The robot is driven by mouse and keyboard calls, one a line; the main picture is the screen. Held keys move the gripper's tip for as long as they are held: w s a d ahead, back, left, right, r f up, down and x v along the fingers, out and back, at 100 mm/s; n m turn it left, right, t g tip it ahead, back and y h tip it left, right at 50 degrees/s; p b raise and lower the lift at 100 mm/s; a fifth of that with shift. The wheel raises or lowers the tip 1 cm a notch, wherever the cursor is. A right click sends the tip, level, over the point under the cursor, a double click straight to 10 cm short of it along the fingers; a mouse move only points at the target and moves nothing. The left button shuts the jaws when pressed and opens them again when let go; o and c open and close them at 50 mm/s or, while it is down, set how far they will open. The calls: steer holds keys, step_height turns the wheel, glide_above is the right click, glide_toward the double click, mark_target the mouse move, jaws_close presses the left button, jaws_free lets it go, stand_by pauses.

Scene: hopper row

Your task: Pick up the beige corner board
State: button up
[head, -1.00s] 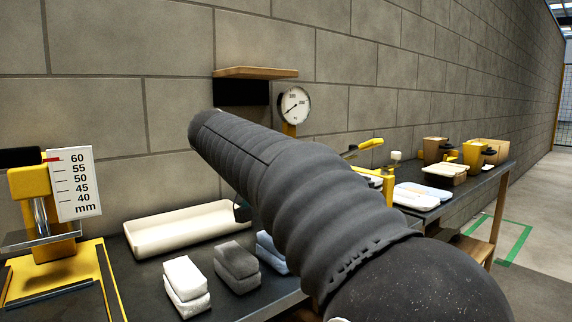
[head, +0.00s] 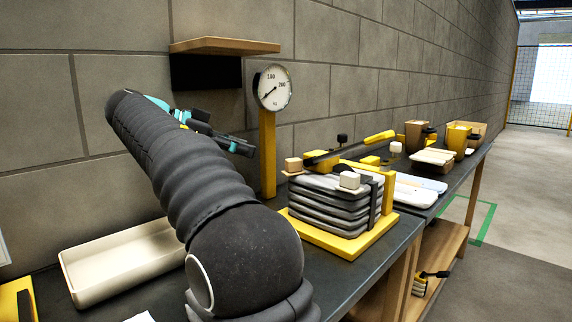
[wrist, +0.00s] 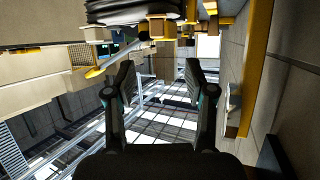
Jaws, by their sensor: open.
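A stack of grey-and-black layered slabs (head: 335,208) sits on a yellow base on the bench, with a dark strap over it. A small tan-beige block (head: 293,164) is at its upper left, and a paler cream block (head: 350,180) is on its front top edge. I cannot tell for sure which is the beige corner board. My gripper (head: 225,130) is left of the gauge post, above and apart from the stack. In the wrist view my gripper (wrist: 160,80) is open and empty; the dark stack (wrist: 130,10) shows at the top, looking inverted.
A yellow post with a round gauge (head: 274,87) stands between my gripper and the stack. A wooden shelf (head: 225,46) juts from the wall above. A cream tray (head: 125,262) lies at left. Yellow-handled tool, white trays and bins fill the bench farther right.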

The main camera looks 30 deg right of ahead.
glide_toward(292, 159)
steer(key=x, duration=0.4)
steer(key=shift+w+d+f+b, duration=0.1)
steer(key=shift+w+f+b, duration=0.05)
steer(key=shift+f+b, duration=0.2)
steer(key=shift+x, duration=2.95)
steer(key=shift+f, duration=0.15)
steer(key=c, duration=1)
steer(key=shift+o, duration=0.2)
steer(key=shift+r, duration=0.5)
steer(key=r, duration=0.3)
steer(key=shift+s+r+p, duration=0.2)
steer(key=shift+r+p, duration=0.05)
steer(key=shift+p, duration=0.1)
steer(key=s+d+r, duration=0.2)
steer(key=s, duration=0.1)
steer(key=s+d+r, duration=0.2)
steer(key=s, duration=0.1)
steer(key=s+d+r+b, duration=0.1)
steer(key=s+d+r, duration=0.1)
steer(key=s+d, duration=0.1)
steer(key=shift+r, duration=0.25)
jaws_close()
